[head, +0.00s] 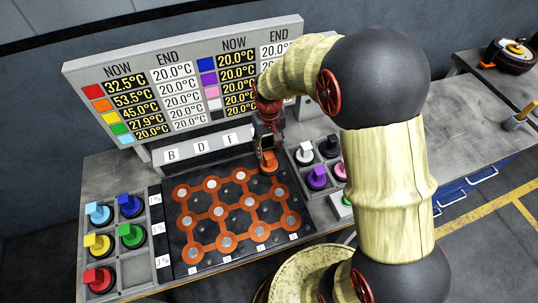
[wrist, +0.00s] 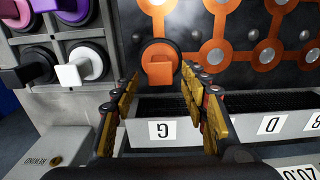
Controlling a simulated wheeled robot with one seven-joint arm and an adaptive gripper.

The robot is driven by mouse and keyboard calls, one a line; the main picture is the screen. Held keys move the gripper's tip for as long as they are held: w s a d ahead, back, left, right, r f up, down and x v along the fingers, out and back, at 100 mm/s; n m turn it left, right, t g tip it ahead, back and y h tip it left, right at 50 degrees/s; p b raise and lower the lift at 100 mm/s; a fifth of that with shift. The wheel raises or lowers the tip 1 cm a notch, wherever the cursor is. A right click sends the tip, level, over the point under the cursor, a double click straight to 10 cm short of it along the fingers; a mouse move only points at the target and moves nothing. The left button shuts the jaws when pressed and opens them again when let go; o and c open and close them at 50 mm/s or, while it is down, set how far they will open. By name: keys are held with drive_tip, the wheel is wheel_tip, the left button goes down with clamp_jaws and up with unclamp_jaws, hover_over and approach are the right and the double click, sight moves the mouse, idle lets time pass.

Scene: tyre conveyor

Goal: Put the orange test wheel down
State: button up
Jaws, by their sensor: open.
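The orange test wheel (head: 268,164) sits at the far right corner of the dark board (head: 187,250) with orange linked rings. In the wrist view the orange wheel (wrist: 160,66) shows its block-shaped grip and dark rim, flat on the board's corner. My gripper (head: 267,148) is just above and behind it in the head view. In the wrist view my gripper (wrist: 161,86) has its two yellow fingers spread apart, with the orange grip just beyond the tips, centred between them. No finger visibly touches it. The ring under the wheel is hidden.
A left tray (head: 138,270) holds blue, yellow, green and red wheels. A right tray (head: 303,183) holds white, black and purple ones. A temperature display (head: 190,75) stands behind the board, with a lettered ledge (head: 190,152) below it. The board's other rings look free of wheels.

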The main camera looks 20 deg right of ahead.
wheel_tip(320, 180, up, 6)
drive_tip(key=shift+f+p, duration=0.1)
drive_tip(key=shift+p, duration=0.2)
drive_tip(key=s+r+t, duration=0.5)
drive_tip(key=s+r, duration=1.4)
drive_tip(key=s, duration=0.3)
drive_tip(key=shift+t, duration=0.3)
